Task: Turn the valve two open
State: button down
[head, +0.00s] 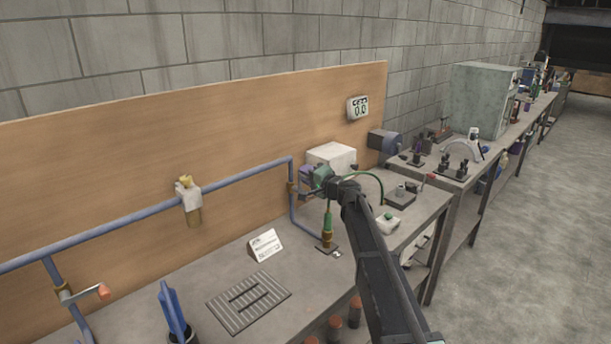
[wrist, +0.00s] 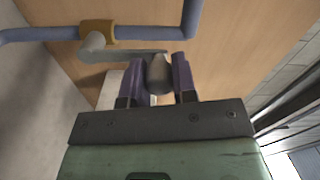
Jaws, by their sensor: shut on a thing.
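A valve with a brass body (wrist: 97,30) sits on the blue pipe in the wrist view. Its grey lever (wrist: 125,56) runs right from the hub to a grey end knob (wrist: 160,75). My gripper (wrist: 159,68) has its two purple fingers on either side of this knob and is shut on it. In the head view my gripper (head: 308,187) is at the right end of the pipe, beside the brass valve body (head: 291,188). My wrist partly hides the lever there. Another valve (head: 65,294) with an orange-red handle (head: 103,292) is at lower left.
The blue pipe (head: 130,212) runs along a wooden backboard (head: 110,160). On the bench stand a white card (head: 265,245), a ribbed grey plate (head: 248,303) and a white box (head: 332,157). A wall display (head: 358,107) reads 0.0. A green hose curves behind my wrist.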

jog(key=shift+s, duration=0.1)
jog(key=c, duration=0.9)
grip_release()
jog(key=v, duration=1)
jog(key=shift+s+d, duration=0.25)
jog(key=shift+s, duration=0.05)
